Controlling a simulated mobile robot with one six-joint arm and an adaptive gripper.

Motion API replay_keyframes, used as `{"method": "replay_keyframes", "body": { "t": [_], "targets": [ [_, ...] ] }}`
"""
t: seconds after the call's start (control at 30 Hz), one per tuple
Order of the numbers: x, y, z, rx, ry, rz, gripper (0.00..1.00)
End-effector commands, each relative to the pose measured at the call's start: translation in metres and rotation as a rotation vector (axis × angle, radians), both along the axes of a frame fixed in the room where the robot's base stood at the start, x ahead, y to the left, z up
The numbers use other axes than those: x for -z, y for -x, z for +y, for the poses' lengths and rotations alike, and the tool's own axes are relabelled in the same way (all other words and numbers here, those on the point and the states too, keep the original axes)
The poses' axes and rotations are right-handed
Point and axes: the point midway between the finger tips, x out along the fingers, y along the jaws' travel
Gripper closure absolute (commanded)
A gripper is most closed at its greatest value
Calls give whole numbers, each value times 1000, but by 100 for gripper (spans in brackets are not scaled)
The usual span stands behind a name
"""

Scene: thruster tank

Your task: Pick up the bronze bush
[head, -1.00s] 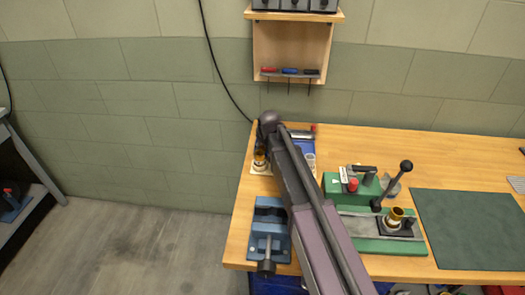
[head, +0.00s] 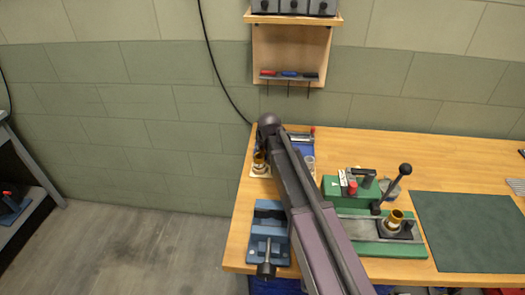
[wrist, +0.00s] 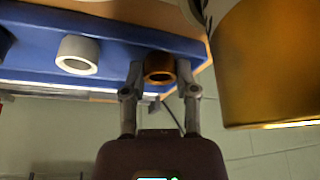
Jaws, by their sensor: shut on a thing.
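The bronze bush (wrist: 159,68) is a short, thick-walled ring at the blue tray (wrist: 115,30) in the wrist view. My gripper (wrist: 160,75) has one finger on each side of the bush and is shut on it. I cannot tell whether the bush is still touching the tray. In the head view my arm hides the gripper and the bush, and only part of the blue tray (head: 304,143) shows.
A pale ring (wrist: 77,54) sits at the tray beside the bush. A large gold cylinder (wrist: 268,65) looms close at right in the wrist view. In the head view a blue vise (head: 268,235) and a green fixture (head: 345,211) flank my arm. A dark green mat (head: 468,230) lies clear.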

Motion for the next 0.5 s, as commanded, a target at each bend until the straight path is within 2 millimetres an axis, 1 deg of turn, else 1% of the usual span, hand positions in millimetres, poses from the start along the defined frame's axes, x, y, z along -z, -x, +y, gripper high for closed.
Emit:
{"method": "replay_keyframes", "body": {
  "t": [0.27, 0.5],
  "targets": [
    [-18, 0, 0, 0, 0, 0, 100],
    [-42, 0, 0, 0, 0, 0, 100]
  ]
}}
